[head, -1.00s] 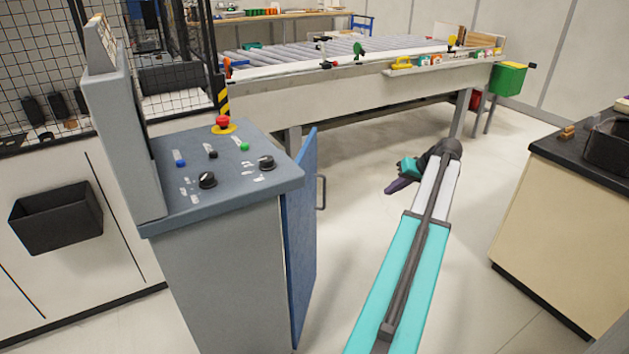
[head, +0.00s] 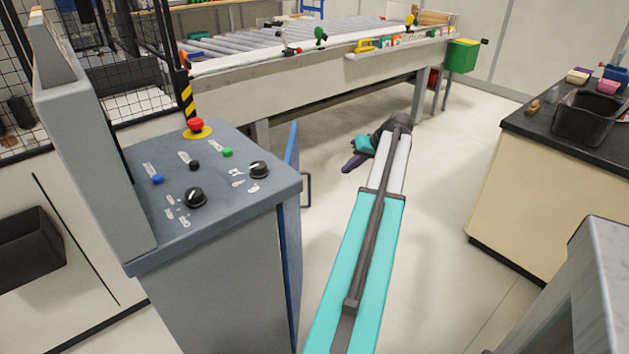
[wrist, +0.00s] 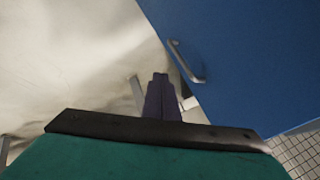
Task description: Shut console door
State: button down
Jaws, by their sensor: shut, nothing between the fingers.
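The grey control console (head: 215,290) stands at the left in the head view. Its blue door (head: 292,225) hangs ajar on the right side, seen nearly edge-on, with a handle (head: 306,190) on its outer face. In the wrist view the blue door (wrist: 250,60) fills the upper right, with its grey handle (wrist: 187,62) near the door's left edge. My gripper (head: 350,165) is out to the right of the door in the head view, apart from the handle. In the wrist view its purple fingers (wrist: 160,78) are together and empty, just below and left of the handle.
A roller conveyor table (head: 300,85) runs across the back. A beige cabinet with a dark top (head: 535,185) stands at the right. A grey structure (head: 590,290) shows at the lower right. Bare floor (head: 440,200) lies between console and cabinet.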

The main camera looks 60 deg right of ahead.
jog(key=shift+w+a, duration=0.15)
jog(key=shift+w, duration=0.15)
jog(key=w+a+f+p, duration=0.1)
jog(key=w+a+f, duration=0.1)
jog(key=w+f, duration=0.6)
jog(key=shift+w+a, duration=0.4)
jog(key=shift+w, duration=0.2)
